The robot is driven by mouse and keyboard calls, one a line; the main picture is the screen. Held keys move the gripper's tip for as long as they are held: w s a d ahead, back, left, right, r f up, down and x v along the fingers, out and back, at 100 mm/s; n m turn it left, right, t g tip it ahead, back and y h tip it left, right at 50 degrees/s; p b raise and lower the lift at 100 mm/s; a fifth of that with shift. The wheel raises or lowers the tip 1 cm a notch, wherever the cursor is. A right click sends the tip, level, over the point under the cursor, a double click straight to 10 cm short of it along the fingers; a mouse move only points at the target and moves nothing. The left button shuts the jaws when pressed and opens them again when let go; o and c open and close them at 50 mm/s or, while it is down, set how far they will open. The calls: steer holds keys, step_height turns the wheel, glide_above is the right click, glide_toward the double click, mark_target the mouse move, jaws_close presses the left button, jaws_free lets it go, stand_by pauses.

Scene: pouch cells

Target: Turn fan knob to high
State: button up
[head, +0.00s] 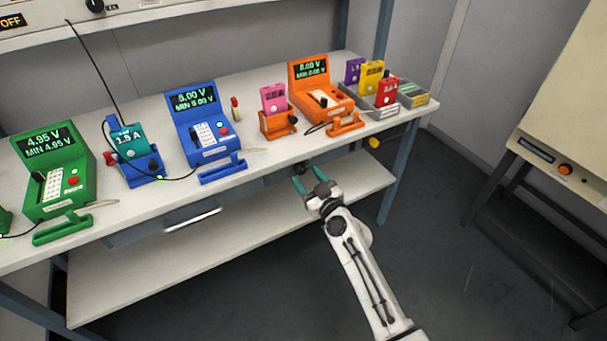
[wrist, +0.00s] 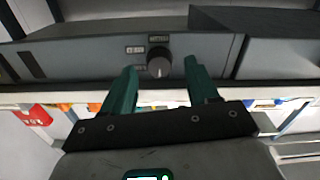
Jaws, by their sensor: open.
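A dark round knob (wrist: 159,62) with a pale pointer mark sits on the grey panel (wrist: 85,55) in the wrist view. Small label plates sit beside it; their text is too small to read. A dark knob also shows in the head view (head: 300,168), under the bench's front edge. My gripper (head: 309,179) is open, its two green fingers pointing at this knob. In the wrist view the fingers stand on either side of the knob, apart from it. Whether they reach its depth I cannot tell.
The bench (head: 265,150) holds a green tester (head: 60,175), a blue tester (head: 205,125) and an orange tester (head: 315,90). A lower shelf (head: 215,235) lies beneath. Another black knob (head: 95,5) is at top left near an OFF display. A cabinet with an orange knob (head: 565,169) stands right.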

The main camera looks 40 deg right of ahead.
steer(key=shift+x, duration=1.2)
steer(key=c, duration=1)
steer(key=shift+c, duration=0.2)
